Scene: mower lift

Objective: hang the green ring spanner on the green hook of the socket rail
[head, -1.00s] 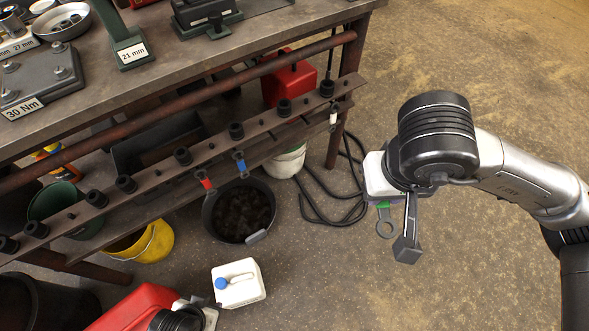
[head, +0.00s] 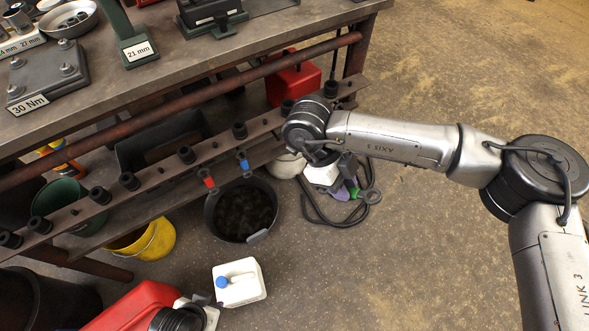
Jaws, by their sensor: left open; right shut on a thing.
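The green ring spanner (head: 355,190) is in my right gripper (head: 347,183), right of the rail's far end. Its grey ring (head: 372,197) sticks out to the right, and the rest is partly hidden by the gripper. The socket rail (head: 158,174) runs diagonally along the bench's front, with black sockets on it. Red (head: 207,180) and blue (head: 243,162) tags hang from it. I cannot make out a green hook; my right arm covers part of the rail's far end. My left gripper (head: 206,301) is open at the bottom, beside the white jug.
A white jug with a blue cap (head: 240,283) and a red can (head: 130,306) stand at the bottom. A black bucket (head: 238,229), a yellow bucket (head: 152,239) and a black hose (head: 330,220) are on the floor. The floor to the right is clear apart from my arm.

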